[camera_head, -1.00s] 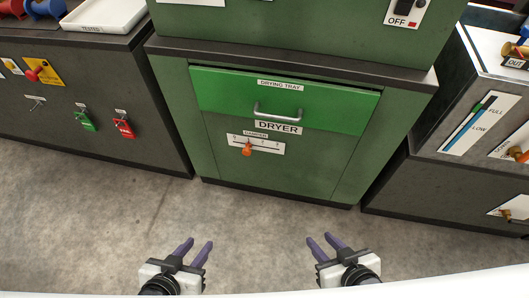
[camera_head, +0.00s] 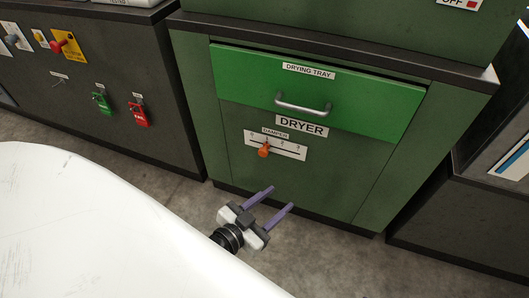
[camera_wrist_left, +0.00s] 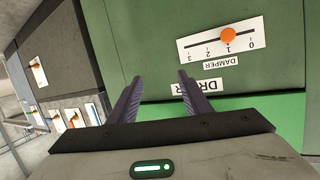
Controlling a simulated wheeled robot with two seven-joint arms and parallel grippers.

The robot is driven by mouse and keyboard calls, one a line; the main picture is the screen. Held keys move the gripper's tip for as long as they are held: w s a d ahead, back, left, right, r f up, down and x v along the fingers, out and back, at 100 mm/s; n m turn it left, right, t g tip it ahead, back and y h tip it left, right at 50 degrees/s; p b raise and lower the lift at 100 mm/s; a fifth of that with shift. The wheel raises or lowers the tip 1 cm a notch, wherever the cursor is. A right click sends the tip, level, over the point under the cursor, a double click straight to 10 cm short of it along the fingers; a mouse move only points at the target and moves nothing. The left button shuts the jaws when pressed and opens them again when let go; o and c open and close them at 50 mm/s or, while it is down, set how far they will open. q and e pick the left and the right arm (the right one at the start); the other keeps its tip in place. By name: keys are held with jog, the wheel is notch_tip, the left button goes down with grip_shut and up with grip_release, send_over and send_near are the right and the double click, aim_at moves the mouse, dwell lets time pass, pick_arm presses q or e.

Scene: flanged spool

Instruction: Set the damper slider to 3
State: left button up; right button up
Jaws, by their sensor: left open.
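The damper slider's orange knob (camera_head: 264,150) sits on a white scale plate (camera_head: 290,150) on the green dryer front, under the DRYER label. In the left wrist view, which shows the plate upside down, the knob (camera_wrist_left: 228,35) stands at about the 1 mark. My left gripper (camera_head: 282,197) is open and empty, in front of the dryer and below the plate in the head view. In the left wrist view its fingers (camera_wrist_left: 160,77) are spread, apart from the knob. My right gripper is out of view.
The drying tray drawer (camera_head: 240,75) with its metal handle (camera_head: 304,106) is above the damper. A dark cabinet with a green tag (camera_head: 102,103) and a red tag (camera_head: 138,114) stands left. Another dark cabinet (camera_head: 470,220) stands right. Grey floor lies in front.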

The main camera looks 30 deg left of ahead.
aim_at(262, 154)
pick_arm(q)
jog(key=w+a+f+n+t+y+b, duration=0.1)
jog(key=w+a+f+y+b, duration=0.15)
jog(key=a, duration=0.35)
jog(key=w+a+f+n+t+y+b, duration=0.1)
jog(key=w+a+f+t+y+b, duration=0.1)
jog(key=a+f+y+b, duration=0.3)
jog(key=shift+h, duration=0.55)
jog(key=x, duration=0.3)
jog(key=b+x, duration=0.1)
jog(key=x, duration=0.2)
jog(key=a+r+b+x, duration=0.1)
jog(key=x, duration=0.2)
jog(key=shift+w+a+r+b, duration=0.15)
jog(key=shift+w+b, duration=0.2)
jog(key=shift+w, duration=0.35)
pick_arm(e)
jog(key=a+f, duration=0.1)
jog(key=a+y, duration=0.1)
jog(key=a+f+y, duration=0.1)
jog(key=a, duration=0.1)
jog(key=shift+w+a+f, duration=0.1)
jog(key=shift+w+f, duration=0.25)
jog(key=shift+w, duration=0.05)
pick_arm(q)
grip_shut()
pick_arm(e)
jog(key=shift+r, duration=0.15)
